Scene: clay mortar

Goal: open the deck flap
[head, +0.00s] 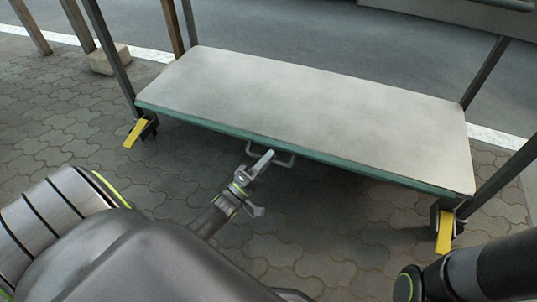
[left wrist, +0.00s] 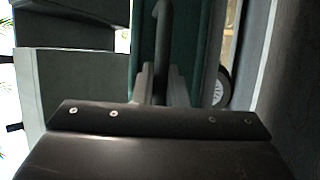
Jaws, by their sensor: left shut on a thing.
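The deck flap (head: 310,105) is a wide pale grey panel with a green front edge, held between upright posts. It looks flat, lying level. A grey bar handle (head: 285,162) sticks out below the middle of its front edge. My left gripper (head: 262,161) is shut on this handle. In the left wrist view, the handle (left wrist: 162,35) runs as a dark bar between my left fingers (left wrist: 161,85), in front of the green edge (left wrist: 197,40). The fingers hide part of the handle. My right arm shows at the lower right of the head view; its gripper is out of frame.
Grey posts (head: 487,75) rise at the corners. Wheels with yellow brake pedals (head: 136,133) (head: 444,232) stand at the front left and front right. Paving (head: 60,130) lies around and under it. A stone block (head: 109,59) sits behind left.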

